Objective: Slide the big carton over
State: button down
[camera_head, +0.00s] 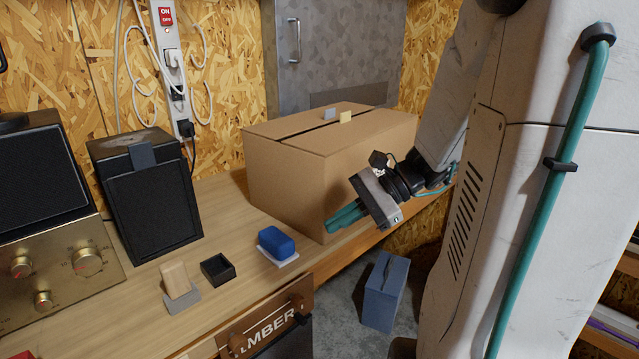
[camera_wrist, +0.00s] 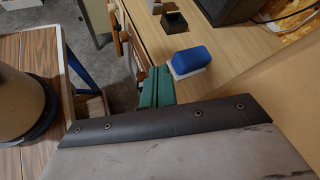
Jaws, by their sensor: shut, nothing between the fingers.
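The big carton (camera_head: 285,172) is a closed brown cardboard box on the plank bench (camera_head: 228,205), near its far right end against the back wall. Two small blocks, one grey and one yellow, sit on its top. My gripper (camera_head: 332,226) has green fingers that are shut and empty. It is at the carton's lower front right side; I cannot tell whether it touches. In the wrist view the shut green fingers (camera_wrist: 156,88) are beside the bench edge, and part of the carton's brown side (camera_wrist: 275,98) shows at right.
A blue sponge (camera_head: 276,242) on a white base lies left of the carton. A small black tray (camera_head: 217,269), a wooden block (camera_head: 176,280) on a grey base and a black speaker (camera_head: 150,195) stand farther left. A blue-grey box (camera_head: 385,290) stands on the floor.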

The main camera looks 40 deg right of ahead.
jog(key=s+d+f+m+t+h, duration=0.25)
jog(key=d+m+t, duration=0.2)
jog(key=d, duration=0.45)
jog(key=s+d+f+m+t+h, duration=0.1)
jog(key=d+m+t+h, duration=0.25)
jog(key=d+m, duration=0.4)
jog(key=s+d+f+m+t+h, duration=0.2)
jog(key=d+m+t, duration=0.2)
jog(key=d, duration=0.6)
jog(key=w, duration=0.4)
jog(key=w+a, duration=0.1)
jog(key=w, duration=0.8)
jog(key=shift+w+a+r, duration=0.25)
jog(key=shift+w+a, duration=0.05)
jog(key=shift+w, duration=0.05)
jog(key=shift+d, duration=0.1)
